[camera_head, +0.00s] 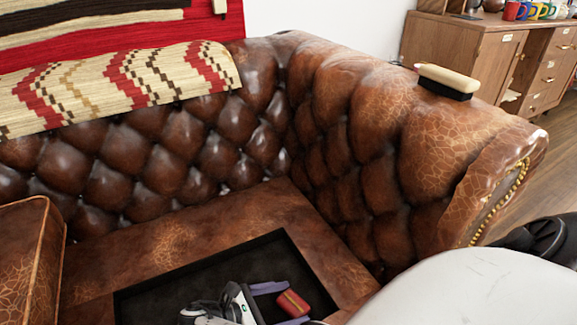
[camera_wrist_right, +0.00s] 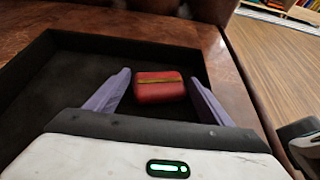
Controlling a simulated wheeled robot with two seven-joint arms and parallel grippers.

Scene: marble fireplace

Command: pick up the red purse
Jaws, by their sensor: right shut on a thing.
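My left gripper is not in view.
The tufted sofa back (camera_head: 150,165) and armrest (camera_head: 370,130) rise around the seat. A brush-like block (camera_head: 449,79) with a cream top and black base lies on the armrest. A wooden cabinet (camera_head: 460,50) stands behind. The tray's left part is clear.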

